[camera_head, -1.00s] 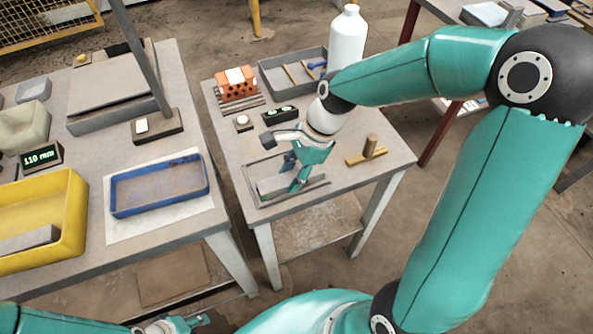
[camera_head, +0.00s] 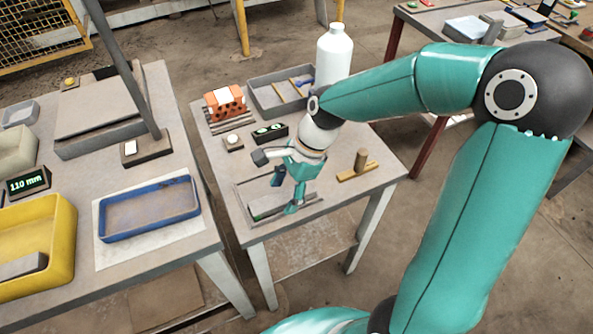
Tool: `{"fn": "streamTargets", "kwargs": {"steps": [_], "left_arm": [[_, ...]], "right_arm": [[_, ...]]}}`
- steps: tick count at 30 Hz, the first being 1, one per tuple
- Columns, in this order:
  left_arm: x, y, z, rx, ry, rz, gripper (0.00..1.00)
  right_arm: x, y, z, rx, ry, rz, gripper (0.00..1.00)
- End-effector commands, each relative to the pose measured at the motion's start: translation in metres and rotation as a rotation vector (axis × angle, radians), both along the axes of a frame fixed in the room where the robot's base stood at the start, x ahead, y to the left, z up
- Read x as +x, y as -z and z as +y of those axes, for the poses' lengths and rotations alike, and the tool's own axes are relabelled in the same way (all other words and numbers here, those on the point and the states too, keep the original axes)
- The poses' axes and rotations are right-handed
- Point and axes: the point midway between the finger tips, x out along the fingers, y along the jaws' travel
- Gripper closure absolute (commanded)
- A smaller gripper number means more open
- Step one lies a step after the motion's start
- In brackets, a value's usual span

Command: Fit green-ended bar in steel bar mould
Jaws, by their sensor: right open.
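The steel bar mould (camera_head: 310,203) is a low grey frame near the front of the small right-hand table. A grey bar (camera_head: 263,206) lies within its outline, with a dark greenish tint at its near left end. I cannot tell whether it is fully seated. My right gripper (camera_head: 285,195) points down over the mould and bar, with its teal fingers apart. It hides part of both, and I cannot tell whether a finger touches the bar. My left gripper is out of view.
An orange hollow brick (camera_head: 225,103), grey tray (camera_head: 273,97) and white bottle (camera_head: 334,55) stand behind. A wooden-handled tool (camera_head: 358,167) lies right of the mould. The left table holds a blue tray (camera_head: 150,232), yellow crate (camera_head: 62,245) and a 110 mm display (camera_head: 28,183).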

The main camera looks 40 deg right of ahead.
Motion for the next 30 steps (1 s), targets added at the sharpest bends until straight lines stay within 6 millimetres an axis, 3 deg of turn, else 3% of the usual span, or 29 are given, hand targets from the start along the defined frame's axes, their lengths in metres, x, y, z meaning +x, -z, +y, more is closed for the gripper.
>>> {"fn": "streamTargets", "kwargs": {"steps": [16, 21, 30], "left_arm": [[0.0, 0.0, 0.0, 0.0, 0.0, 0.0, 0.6], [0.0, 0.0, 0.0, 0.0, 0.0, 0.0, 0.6], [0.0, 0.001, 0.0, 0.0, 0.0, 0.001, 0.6]], "right_arm": [[-0.011, -0.089, -0.037, -0.002, 0.002, -0.003, 0.34], [-0.013, -0.1, -0.041, -0.001, 0.002, -0.001, 0.34], [-0.013, -0.102, -0.042, 0.0, 0.001, 0.0, 0.34]]}}
